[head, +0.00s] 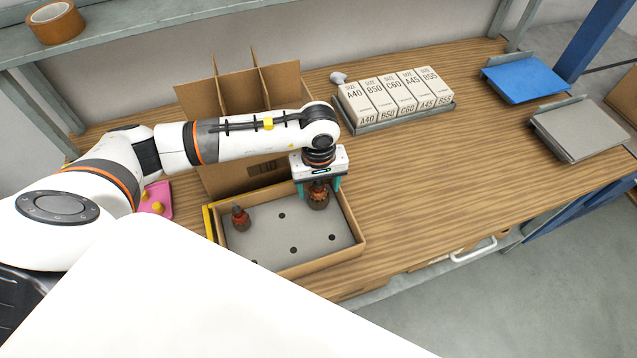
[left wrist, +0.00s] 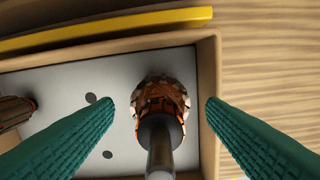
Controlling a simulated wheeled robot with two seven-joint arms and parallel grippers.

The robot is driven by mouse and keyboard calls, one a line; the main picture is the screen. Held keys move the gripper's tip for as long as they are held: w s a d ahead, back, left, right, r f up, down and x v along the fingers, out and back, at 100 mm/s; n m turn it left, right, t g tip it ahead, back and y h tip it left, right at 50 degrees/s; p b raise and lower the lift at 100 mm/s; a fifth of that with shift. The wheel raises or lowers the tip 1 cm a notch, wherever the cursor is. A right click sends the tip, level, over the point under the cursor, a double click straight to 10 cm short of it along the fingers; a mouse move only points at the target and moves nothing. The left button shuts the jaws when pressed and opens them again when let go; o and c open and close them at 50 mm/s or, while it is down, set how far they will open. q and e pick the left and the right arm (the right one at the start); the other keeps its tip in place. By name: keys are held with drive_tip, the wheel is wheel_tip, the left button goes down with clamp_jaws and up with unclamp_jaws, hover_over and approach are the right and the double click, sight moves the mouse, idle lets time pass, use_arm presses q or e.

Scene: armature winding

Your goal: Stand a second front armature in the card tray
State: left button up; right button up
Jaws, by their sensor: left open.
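My left gripper (head: 318,185) reaches down over the far right part of the card tray (head: 357,249). Its teal fingers are open, one on each side of a copper-wound armature (head: 318,198). In the left wrist view this armature (left wrist: 160,97) stands between the spread fingers, shaft toward the camera, with gaps on both sides. A second, smaller-looking armature (head: 240,219) stands upright at the tray's left side; its edge shows at the left of the left wrist view (left wrist: 14,112). The tray's grey insert has several empty holes. My right gripper is not in view.
A cardboard box with dividers (head: 228,92) stands behind the tray. A rack of labelled cartons (head: 395,98) is at the back. A pink piece (head: 157,198) lies left of the tray. Blue (head: 525,80) and grey (head: 580,130) trays are at the right. The wooden tabletop right of the card tray is clear.

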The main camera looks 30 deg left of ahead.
use_arm(q)
drive_tip(key=shift+r+p, duration=2.3)
drive_tip(key=shift+r, duration=2.75)
drive_tip(key=shift+o, duration=0.5)
drive_tip(key=o, duration=0.5)
drive_tip(key=shift+c, duration=0.2)
wheel_tip(320, 180, up, 12)
drive_tip(key=b, duration=0.3)
